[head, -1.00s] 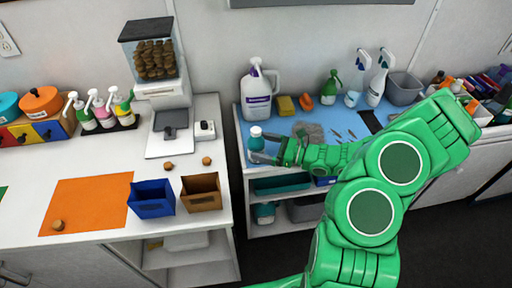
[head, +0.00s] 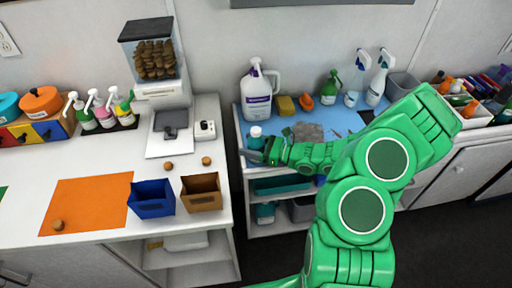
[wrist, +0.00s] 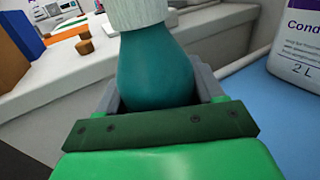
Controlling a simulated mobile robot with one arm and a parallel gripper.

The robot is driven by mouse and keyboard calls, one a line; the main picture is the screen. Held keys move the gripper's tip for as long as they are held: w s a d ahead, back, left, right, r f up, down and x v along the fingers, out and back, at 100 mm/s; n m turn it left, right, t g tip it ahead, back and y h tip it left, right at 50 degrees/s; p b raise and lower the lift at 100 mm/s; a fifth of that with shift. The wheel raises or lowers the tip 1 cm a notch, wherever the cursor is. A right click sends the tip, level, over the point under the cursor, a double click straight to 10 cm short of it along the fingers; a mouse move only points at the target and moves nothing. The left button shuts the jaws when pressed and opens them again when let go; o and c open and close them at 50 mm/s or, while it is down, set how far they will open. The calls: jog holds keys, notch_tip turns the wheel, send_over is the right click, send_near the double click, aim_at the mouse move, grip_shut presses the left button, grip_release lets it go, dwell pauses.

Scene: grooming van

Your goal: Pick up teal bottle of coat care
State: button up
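The teal bottle of coat care (head: 256,143), with a white cap, stands upright at the left front of the blue-topped counter. It fills the middle of the wrist view (wrist: 156,75), where its cap is cut off at the top and its base is hidden by my gripper. My gripper (head: 264,152) reaches it from the right. In the wrist view its two grey fingers lie along both sides of the bottle's body, with no clear gap. I see no clear lift off the counter.
A large white conditioner jug (head: 257,92) stands just behind the bottle, also near at right in the wrist view (wrist: 300,50). A yellow sponge (head: 286,105) and green spray bottle (head: 331,87) stand further right. The white counter (head: 220,130) is to the left, across a gap.

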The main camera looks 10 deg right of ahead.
jog(key=c, duration=0.5)
jog(key=shift+r, duration=0.1)
jog(key=shift+c, duration=0.2)
jog(key=shift+r, duration=4.9)
